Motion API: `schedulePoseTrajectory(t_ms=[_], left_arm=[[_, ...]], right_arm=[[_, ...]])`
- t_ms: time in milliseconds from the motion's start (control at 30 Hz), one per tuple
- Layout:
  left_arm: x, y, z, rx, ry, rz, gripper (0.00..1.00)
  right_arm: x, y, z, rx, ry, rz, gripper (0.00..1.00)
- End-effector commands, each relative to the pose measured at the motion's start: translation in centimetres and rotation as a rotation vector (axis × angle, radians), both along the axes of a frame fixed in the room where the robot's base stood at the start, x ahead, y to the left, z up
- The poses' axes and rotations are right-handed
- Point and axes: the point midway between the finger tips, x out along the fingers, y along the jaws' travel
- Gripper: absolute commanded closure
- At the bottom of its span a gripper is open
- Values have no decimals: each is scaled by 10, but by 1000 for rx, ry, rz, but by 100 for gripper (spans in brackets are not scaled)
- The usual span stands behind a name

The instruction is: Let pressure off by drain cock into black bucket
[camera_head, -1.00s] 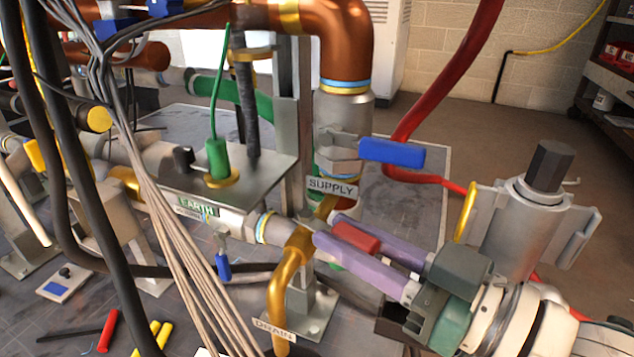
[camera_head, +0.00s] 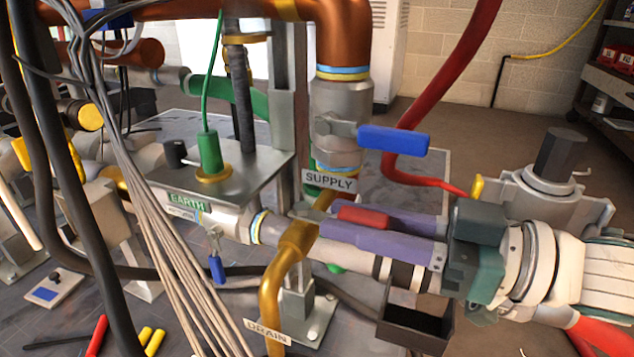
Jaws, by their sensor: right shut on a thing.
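The brass drain pipe (camera_head: 272,290) bends downward and carries a DRAIN tag (camera_head: 267,332); its lower end is cut off by the bottom edge. A red lever handle (camera_head: 363,216) shows beside the top of this pipe, under the SUPPLY tag. My right gripper (camera_head: 332,219) comes in from the right. Its two purple fingers lie along both sides of the red handle and are shut on it. The handle's joint to the valve is partly hidden. A dark open-topped container (camera_head: 415,322) sits below the gripper; I cannot tell whether it is the black bucket. My left gripper is not in view.
A blue lever (camera_head: 393,139) on the supply valve stands above my right gripper. A red hose (camera_head: 440,95) hangs behind it. Grey cables (camera_head: 165,225) and black hoses cross the left side. A smaller blue lever (camera_head: 217,269) hangs left of the drain pipe.

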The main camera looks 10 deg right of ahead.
Motion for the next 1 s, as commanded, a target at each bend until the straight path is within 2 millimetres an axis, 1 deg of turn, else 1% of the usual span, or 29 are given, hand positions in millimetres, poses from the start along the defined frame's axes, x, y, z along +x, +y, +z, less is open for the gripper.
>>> schedulePoseTrajectory(t_ms=[100,133,300,400,633,733,867,1000], left_arm=[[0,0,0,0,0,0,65],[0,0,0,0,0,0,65],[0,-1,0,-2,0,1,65],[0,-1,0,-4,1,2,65],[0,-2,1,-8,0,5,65],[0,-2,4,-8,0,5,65],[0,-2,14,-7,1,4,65],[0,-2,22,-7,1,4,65]], right_arm=[[-1,0,-1,-4,1,0,100],[0,0,-1,-4,1,0,73],[-1,0,-1,-3,1,0,54],[0,0,-1,-2,0,0,45],[-1,0,0,-1,0,0,45],[-4,-6,0,-3,2,0,45],[-15,-25,2,-4,5,-3,45],[-30,-51,1,-6,4,-3,45]])
